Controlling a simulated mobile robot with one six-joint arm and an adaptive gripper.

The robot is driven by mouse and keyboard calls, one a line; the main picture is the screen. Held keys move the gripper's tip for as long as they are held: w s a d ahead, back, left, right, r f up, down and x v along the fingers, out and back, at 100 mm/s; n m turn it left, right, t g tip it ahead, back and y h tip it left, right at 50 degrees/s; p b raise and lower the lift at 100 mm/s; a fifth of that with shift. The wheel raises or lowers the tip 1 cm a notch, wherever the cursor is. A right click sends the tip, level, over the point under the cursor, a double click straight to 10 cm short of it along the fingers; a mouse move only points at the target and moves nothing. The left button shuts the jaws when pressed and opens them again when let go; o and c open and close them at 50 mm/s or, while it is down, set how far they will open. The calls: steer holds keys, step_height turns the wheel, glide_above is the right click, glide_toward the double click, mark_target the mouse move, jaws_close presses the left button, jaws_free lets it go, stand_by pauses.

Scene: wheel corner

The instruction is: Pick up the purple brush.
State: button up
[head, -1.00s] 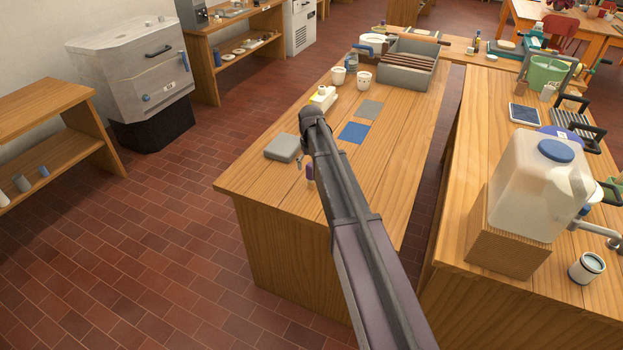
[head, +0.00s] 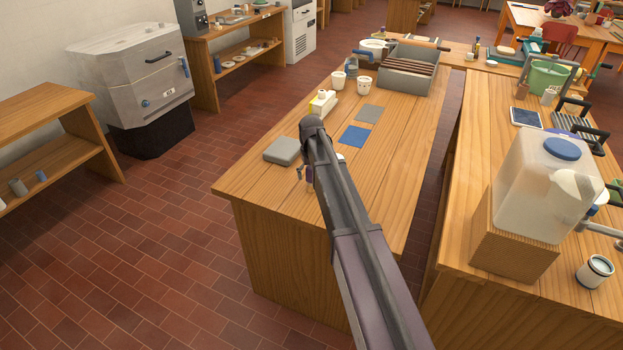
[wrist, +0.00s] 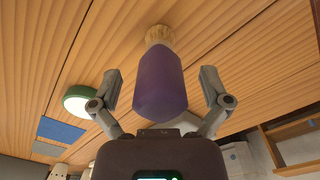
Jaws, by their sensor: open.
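The purple brush (wrist: 160,85) is in the middle of the wrist view, a thick purple body with a pale tan end pointing toward the wooden table top. My gripper (wrist: 160,74) is open, with one finger on each side of the brush and a visible gap on both sides. In the head view a small part of the purple brush (head: 309,174) shows near the table's front end, beside my gripper (head: 301,173). My arm hides most of both there.
A grey block (head: 282,151), a blue sheet (head: 354,136) and a white-and-yellow item (head: 323,103) lie on the same table (head: 250,190). A green-rimmed white round item (wrist: 78,101) shows left of the brush in the wrist view. The front-left table corner is clear.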

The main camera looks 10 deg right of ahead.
steer(key=c, duration=1.2)
steer(key=shift+r, duration=0.2)
steer(key=shift+c, duration=0.2)
step_height(320, 180, up, 3)
steer(key=p, duration=0.3)
steer(key=s+d+p, duration=0.1)
steer(key=s+d, duration=0.2)
steer(key=s, duration=0.4)
steer(key=s+d+r+p, duration=0.1)
steer(key=s+d, duration=0.2)
steer(key=s, duration=0.4)
steer(key=shift+s+d+r, duration=0.25)
steer(key=shift+s+r, duration=0.05)
